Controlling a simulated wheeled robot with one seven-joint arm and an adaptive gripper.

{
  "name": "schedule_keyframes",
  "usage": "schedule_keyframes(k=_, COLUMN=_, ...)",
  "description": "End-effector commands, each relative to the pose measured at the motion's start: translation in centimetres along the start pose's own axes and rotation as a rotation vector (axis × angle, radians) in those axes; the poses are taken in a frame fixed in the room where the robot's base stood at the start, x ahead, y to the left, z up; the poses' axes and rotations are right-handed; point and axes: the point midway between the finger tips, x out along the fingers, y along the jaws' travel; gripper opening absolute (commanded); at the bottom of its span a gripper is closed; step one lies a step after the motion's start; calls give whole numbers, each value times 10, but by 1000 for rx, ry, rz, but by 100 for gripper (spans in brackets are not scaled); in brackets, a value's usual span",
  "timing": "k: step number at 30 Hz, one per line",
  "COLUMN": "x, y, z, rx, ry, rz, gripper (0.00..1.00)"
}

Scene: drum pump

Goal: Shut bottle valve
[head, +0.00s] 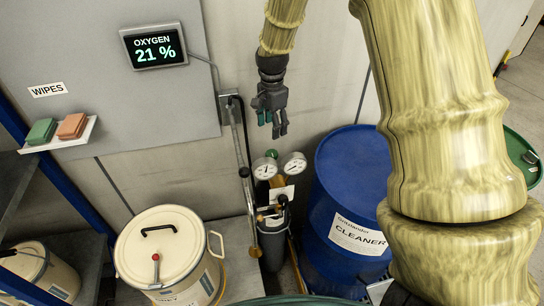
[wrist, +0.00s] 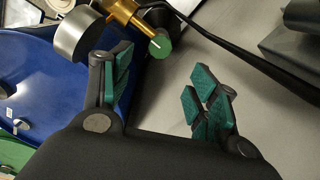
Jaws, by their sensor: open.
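The gas bottle (head: 272,240) is a dark grey cylinder standing by the wall, with a brass regulator and two round gauges (head: 264,168) (head: 293,165) on top. A small green knob (head: 271,153), which looks like the bottle valve, shows above the gauges. In the wrist view the green knob (wrist: 160,47) carries a pale mark and sits by the brass fitting (wrist: 128,17), beyond my fingertips. My gripper (head: 271,124) hangs above the knob, fingers down and apart from it. In the wrist view my gripper (wrist: 160,68) is open and empty, with green pads.
A blue drum labelled CLEANER (head: 345,185) stands close on the right. A lever on a wall pipe (head: 240,150) is close on the left. A cream lidded bucket (head: 170,250) stands front left. A grey panel (head: 90,60) with an oxygen display (head: 155,46) reading 21 % is behind.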

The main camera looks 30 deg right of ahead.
Motion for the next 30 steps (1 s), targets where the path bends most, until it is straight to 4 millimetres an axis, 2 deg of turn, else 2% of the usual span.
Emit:
schedule_keyframes(k=1, x=7, y=0, z=0, rx=0, ry=0, rz=-1, gripper=60)
schedule_keyframes(k=11, x=20, y=1, z=-1, rx=2, ry=-1, rz=2, gripper=60)
schedule_keyframes(k=30, x=94, y=1, z=-1, rx=2, ry=0, rz=1, gripper=60)
